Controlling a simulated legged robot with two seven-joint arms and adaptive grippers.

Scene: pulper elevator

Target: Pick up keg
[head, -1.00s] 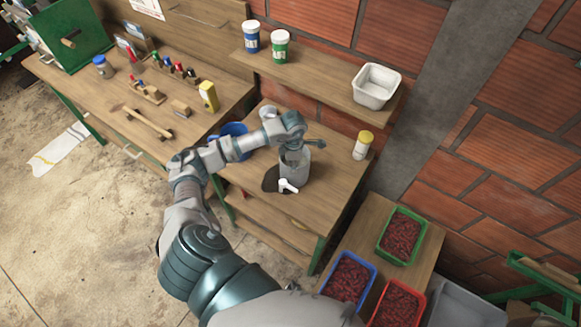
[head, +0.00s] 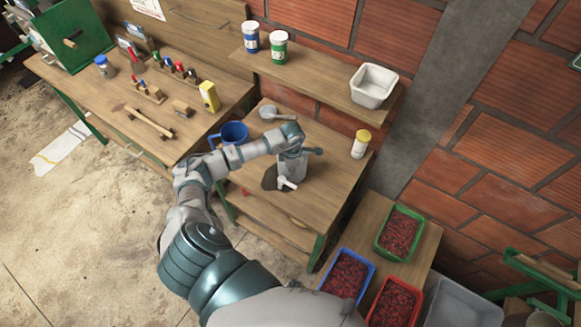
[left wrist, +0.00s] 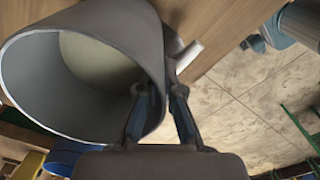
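The keg (head: 296,168) is a grey, open-topped cylinder with a white tap (head: 287,184) near its base. It stands upright on the small wooden table (head: 322,190) below the shelf. My left gripper (head: 291,152) is at the keg's top rim. In the left wrist view, the keg's open mouth (left wrist: 60,85) fills the left side. My left gripper's fingers (left wrist: 160,100) straddle its wall, one inside and one outside. I cannot tell whether they press on it. The wrist hides part of the keg in the head view. My right gripper is out of view.
A blue mug (head: 232,134) and a metal scoop (head: 275,112) lie left of and behind the keg. A yellow-capped jar (head: 361,144) stands to its right. A shelf (head: 320,83) overhangs behind. Bean trays (head: 400,235) stand at lower right.

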